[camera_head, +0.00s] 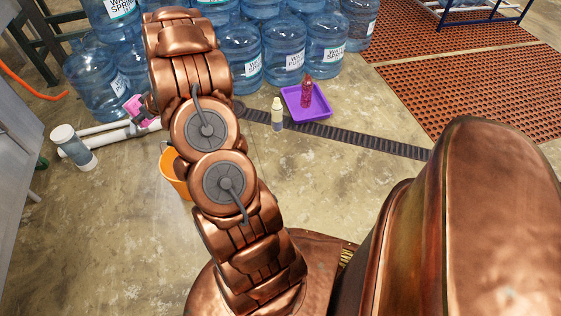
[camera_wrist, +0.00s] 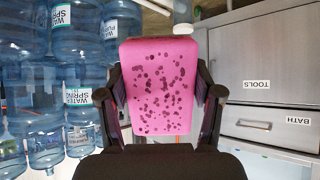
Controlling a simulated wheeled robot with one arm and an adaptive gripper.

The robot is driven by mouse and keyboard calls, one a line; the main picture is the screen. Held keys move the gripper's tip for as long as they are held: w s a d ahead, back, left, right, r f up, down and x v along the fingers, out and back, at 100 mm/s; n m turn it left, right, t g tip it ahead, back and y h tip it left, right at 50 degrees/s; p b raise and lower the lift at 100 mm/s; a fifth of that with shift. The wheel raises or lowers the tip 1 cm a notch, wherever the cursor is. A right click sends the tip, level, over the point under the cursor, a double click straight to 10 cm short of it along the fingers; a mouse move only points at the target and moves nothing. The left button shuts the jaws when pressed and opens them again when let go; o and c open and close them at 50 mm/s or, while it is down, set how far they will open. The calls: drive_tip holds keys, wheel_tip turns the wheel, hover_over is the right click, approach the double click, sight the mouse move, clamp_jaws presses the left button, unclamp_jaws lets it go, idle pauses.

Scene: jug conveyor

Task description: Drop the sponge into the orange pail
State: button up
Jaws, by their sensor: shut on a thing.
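The sponge (camera_wrist: 160,88) is pink with dark spots and fills the middle of the wrist view. My gripper (camera_wrist: 160,95) is shut on it, one finger on each side. In the head view the sponge (camera_head: 134,106) shows as a small pink patch at the left of my arm, and my arm hides most of the gripper. The orange pail (camera_head: 173,172) stands on the floor, partly behind my arm. In the head view the sponge appears above and to the left of the pail. The inside of the pail is mostly hidden.
Several water jugs (camera_head: 285,55) stand at the back. A purple tray (camera_head: 306,105) holds a red bottle (camera_head: 307,91); a pale yellow bottle (camera_head: 277,114) stands beside it. A white canister (camera_head: 73,147) is at the left. A dark drain strip (camera_head: 350,136) crosses the floor.

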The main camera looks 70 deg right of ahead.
drive_tip(key=s+d+f+b, duration=0.2)
drive_tip(key=f+b, duration=0.1)
drive_tip(key=f, duration=0.2)
drive_tip(key=s+d+f+b, duration=0.1)
drive_tip(key=d+f+b, duration=0.1)
drive_tip(key=f, duration=0.3)
drive_tip(key=s+d+f+b, duration=0.2)
drive_tip(key=f+b, duration=0.2)
drive_tip(key=f, duration=0.1)
drive_tip(key=shift+s+d+f+b, duration=0.2)
drive_tip(key=shift+s+d+b, duration=0.15)
drive_tip(key=shift+b, duration=0.05)
drive_tip(key=o, duration=1.5)
drive_tip(key=shift+r, duration=0.1)
drive_tip(key=shift+v, duration=6)
drive_tip(key=shift+a, duration=0.1)
